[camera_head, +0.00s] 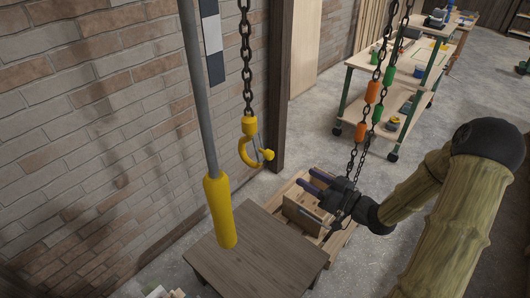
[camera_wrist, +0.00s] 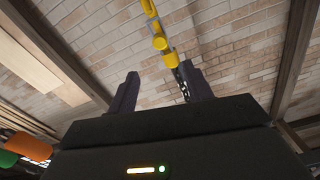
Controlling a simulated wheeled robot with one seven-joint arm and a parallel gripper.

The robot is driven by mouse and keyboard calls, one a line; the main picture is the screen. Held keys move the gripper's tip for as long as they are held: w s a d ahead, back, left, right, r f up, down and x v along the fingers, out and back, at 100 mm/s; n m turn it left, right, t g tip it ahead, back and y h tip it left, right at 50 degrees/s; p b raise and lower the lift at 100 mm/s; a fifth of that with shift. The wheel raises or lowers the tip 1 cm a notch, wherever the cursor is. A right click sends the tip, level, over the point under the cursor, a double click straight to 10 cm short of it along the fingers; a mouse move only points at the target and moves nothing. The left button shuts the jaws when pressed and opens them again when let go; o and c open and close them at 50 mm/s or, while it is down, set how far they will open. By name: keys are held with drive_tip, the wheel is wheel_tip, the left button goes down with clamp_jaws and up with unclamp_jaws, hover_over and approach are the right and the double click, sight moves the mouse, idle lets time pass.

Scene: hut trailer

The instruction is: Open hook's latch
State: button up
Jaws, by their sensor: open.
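The yellow hook (camera_head: 246,152) hangs from a dark chain (camera_head: 246,60) near the brick wall. A thin grey latch (camera_head: 256,145) runs across the hook's mouth, and it looks closed. My gripper (camera_head: 305,180) is open and empty, to the right of the hook and a little lower in the head view, apart from it. In the wrist view the hook (camera_wrist: 159,42) shows edge-on, beyond and between the fingertips of my gripper (camera_wrist: 160,82).
A grey pole with a yellow grip (camera_head: 220,210) hangs left of the hook. A wooden table (camera_head: 260,258) stands below, with a wooden crate (camera_head: 345,235) beside it. Chains with orange (camera_head: 372,92) and green sleeves hang by my wrist. A shelf cart (camera_head: 400,95) stands behind.

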sight(270, 156)
drive_tip(key=p+x, duration=0.6)
drive_tip(key=x, duration=1)
drive_tip(key=shift+a+r, duration=0.15)
drive_tip(key=shift+w+a, duration=0.45)
clamp_jaws()
